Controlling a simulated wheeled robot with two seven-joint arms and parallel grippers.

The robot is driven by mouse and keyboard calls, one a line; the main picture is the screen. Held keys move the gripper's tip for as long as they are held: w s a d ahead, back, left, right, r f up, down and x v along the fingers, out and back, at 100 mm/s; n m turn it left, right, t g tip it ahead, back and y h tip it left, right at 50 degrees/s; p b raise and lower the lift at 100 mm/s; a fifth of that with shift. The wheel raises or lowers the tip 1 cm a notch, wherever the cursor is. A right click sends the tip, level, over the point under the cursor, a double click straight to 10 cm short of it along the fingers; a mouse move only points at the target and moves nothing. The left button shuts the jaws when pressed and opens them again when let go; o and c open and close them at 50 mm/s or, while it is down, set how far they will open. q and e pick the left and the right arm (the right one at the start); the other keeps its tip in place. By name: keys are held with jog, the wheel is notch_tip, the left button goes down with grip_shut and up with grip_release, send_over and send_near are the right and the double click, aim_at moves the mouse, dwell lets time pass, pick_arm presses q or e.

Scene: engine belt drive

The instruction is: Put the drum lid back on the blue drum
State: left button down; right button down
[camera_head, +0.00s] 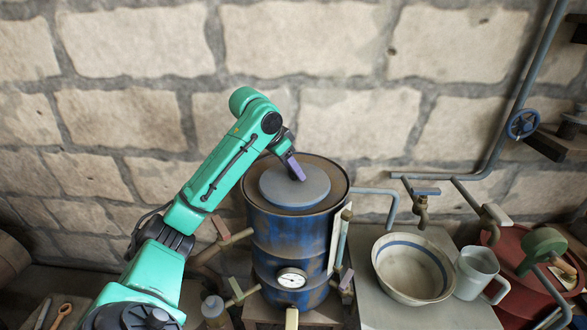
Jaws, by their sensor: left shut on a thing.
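The blue drum (290,236) stands upright against the stone wall, its blue paint worn and its top rim rusty. The round grey drum lid (297,190) is at the top of the drum, inside the rusty rim and narrower than it. I cannot tell whether it rests there or is held just above. My left gripper (298,174) reaches in from the upper left, with its purple-grey fingers shut on the lid at its upper middle. The part gripped is hidden by the fingers. My right gripper is not in view.
A gauge (292,278) and several taps stick out from the drum's front and sides. To the right, a bowl (413,267) and a grey mug (477,271) stand on a slab. A red drum (512,284) is at the far right. Pipes run along the wall.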

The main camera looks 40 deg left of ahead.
pick_arm(q)
jog(key=shift+c, duration=2)
grip_release()
jog(key=shift+f, duration=0.1)
jog(key=shift+s+r, duration=0.15)
jog(key=shift+r, duration=0.1)
jog(key=v, duration=1.4)
